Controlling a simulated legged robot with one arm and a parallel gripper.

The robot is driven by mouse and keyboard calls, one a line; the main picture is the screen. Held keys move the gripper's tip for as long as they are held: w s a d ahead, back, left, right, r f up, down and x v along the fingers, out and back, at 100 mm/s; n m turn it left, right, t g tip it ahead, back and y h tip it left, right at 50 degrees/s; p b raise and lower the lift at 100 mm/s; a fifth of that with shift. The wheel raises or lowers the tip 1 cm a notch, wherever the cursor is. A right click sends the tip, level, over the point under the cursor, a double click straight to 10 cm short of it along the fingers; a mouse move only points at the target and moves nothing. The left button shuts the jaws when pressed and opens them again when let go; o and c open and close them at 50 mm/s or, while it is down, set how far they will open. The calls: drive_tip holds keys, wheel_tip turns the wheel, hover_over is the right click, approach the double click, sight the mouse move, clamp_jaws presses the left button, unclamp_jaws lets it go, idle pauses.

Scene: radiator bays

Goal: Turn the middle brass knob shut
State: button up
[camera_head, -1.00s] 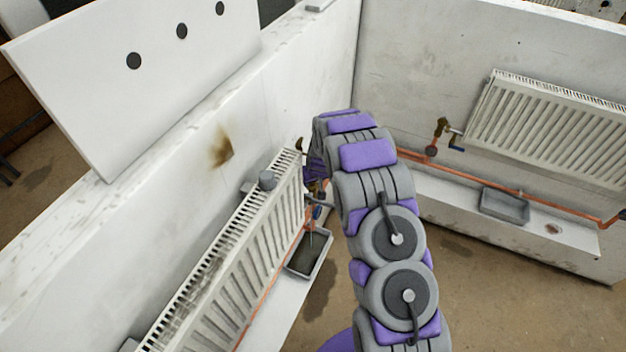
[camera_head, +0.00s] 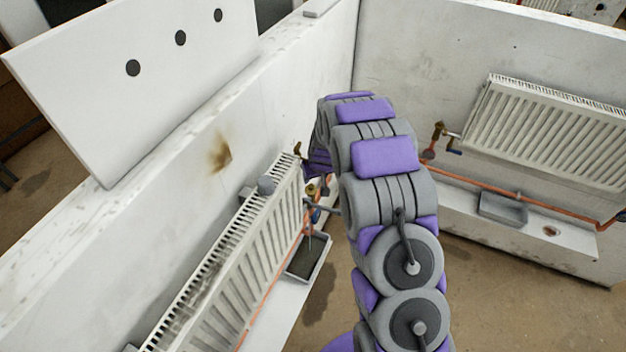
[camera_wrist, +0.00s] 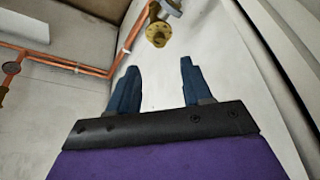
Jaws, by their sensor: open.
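A round, lobed brass knob (camera_wrist: 158,35) shows in the wrist view, on a copper pipe near the pale wall. My gripper (camera_wrist: 158,70) points toward it, with two blue fingers spread and nothing between them. The knob appears just beyond the fingertips, roughly in line with the gap, and no contact shows. In the head view, a brass fitting (camera_head: 311,189) sits at the near radiator's right end, close to my arm; my wrist and gripper are mostly hidden there. Whether this knob is the middle one, I cannot tell.
The near radiator (camera_head: 215,300) runs along the left wall, with a grey tray (camera_head: 324,257) below its end. Another radiator (camera_head: 545,125) hangs on the right wall beside a brass valve (camera_head: 437,135). A gauge (camera_wrist: 12,68) sits on copper pipes. Brown floor is open at lower right.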

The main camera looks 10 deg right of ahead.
drive_tip(key=v, duration=0.8)
idle(0.4)
